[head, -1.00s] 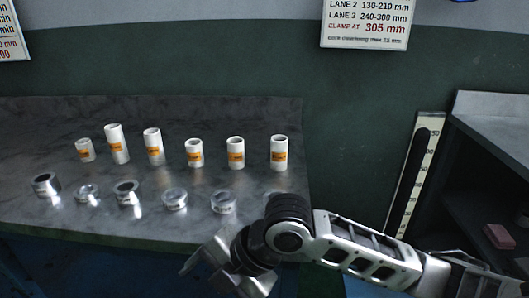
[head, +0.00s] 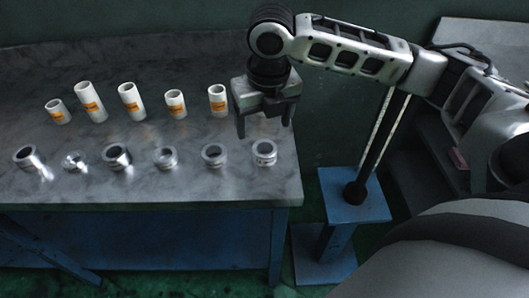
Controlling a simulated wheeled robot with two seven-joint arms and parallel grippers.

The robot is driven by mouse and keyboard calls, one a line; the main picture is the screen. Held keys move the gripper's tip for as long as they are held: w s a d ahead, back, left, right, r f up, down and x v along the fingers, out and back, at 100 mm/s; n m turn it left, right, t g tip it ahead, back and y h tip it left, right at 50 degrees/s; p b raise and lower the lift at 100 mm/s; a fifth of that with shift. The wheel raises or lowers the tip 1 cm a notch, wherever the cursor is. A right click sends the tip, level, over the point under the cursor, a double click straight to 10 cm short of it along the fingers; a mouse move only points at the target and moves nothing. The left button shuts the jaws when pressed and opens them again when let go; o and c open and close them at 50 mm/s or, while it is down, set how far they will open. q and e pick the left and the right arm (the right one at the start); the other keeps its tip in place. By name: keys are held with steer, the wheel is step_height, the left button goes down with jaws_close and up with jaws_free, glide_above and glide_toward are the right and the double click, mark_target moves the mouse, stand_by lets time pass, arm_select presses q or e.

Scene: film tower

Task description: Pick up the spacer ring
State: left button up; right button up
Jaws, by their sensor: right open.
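Several short silver metal rings stand in a front row on the grey table. The task's spacer ring may be any of these; I cannot tell which from the view. The rightmost ring (head: 264,152) lies near the table's right end, and another ring (head: 214,154) is to its left. My right gripper (head: 264,124) points down with its fingers apart, empty, just behind and above the rightmost ring in the picture. It does not appear to touch it. My left gripper is out of view.
White tubes with orange labels, such as this tube (head: 217,100), stand in a back row; the gripper hides the rightmost one's place. The table (head: 150,185) ends at right. A blue pedestal (head: 352,205) with a dark upright post stands beyond it.

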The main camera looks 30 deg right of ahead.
mark_target(265, 144)
steer(key=shift+w+f, duration=0.15)
steer(key=shift+f, duration=0.7)
steer(key=f, duration=0.4)
steer(key=shift+d+f+b, duration=0.1)
steer(key=shift+d+b, duration=0.15)
steer(key=shift+b, duration=0.1)
steer(key=shift+f, duration=0.6)
steer(key=c, duration=1.1)
